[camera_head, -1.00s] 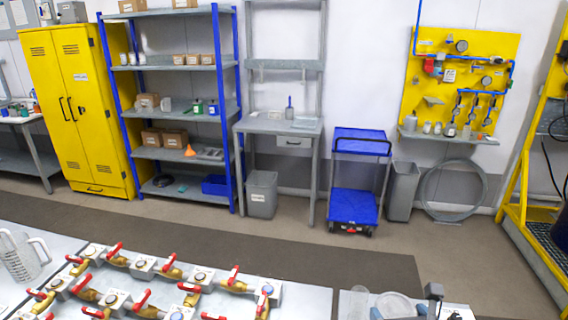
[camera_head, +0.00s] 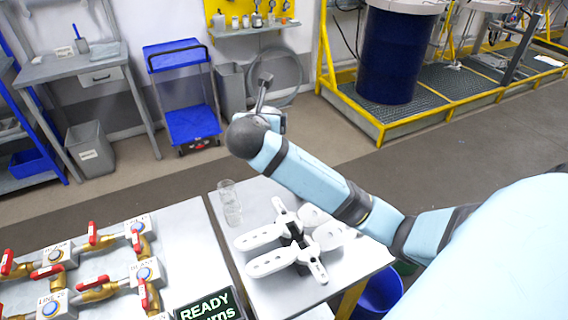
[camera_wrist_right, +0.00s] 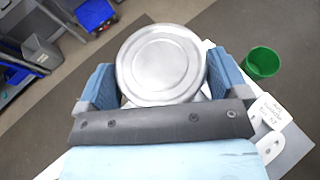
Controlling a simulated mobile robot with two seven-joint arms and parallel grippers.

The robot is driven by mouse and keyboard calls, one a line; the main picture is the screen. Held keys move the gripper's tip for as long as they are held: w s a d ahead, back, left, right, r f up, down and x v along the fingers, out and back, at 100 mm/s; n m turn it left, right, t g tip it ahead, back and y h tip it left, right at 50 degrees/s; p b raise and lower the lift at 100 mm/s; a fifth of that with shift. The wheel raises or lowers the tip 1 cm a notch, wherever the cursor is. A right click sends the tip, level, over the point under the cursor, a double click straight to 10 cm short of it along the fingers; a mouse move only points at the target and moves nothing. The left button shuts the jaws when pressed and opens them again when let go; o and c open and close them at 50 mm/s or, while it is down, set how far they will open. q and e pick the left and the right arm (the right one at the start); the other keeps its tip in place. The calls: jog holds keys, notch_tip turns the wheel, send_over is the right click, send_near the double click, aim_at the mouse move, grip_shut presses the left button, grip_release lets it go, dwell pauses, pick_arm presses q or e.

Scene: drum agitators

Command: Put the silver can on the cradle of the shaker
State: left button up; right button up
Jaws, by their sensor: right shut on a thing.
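The silver can (camera_wrist_right: 160,62) shows in the right wrist view as a round metal end with a raised rim. My right gripper (camera_wrist_right: 160,80) is shut on it, with one blue finger on each side. In the head view my right arm reaches in from the right, and its dark wrist hides most of the gripper and the can. A white frame with flat rounded arms and a dark middle (camera_head: 285,258) lies on the grey bench below the arm; it appears to be the shaker's cradle. My left gripper is not in view.
A clear glass vessel (camera_head: 230,200) stands on the bench (camera_head: 225,240), left of the white frame. Red-handled brass valves (camera_head: 95,290) fill the left bench, beside a READY display (camera_head: 210,308). A blue bin (camera_head: 378,292) is by the bench's right edge. A green bucket (camera_wrist_right: 262,62) stands on the floor.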

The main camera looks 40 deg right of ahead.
notch_tip(320, 180, down, 19)
jog(key=shift+d+f, duration=0.15)
jog(key=shift+f, duration=0.05)
dwell(0.3)
jog(key=o, duration=1.3)
jog(key=shift+f, duration=0.1)
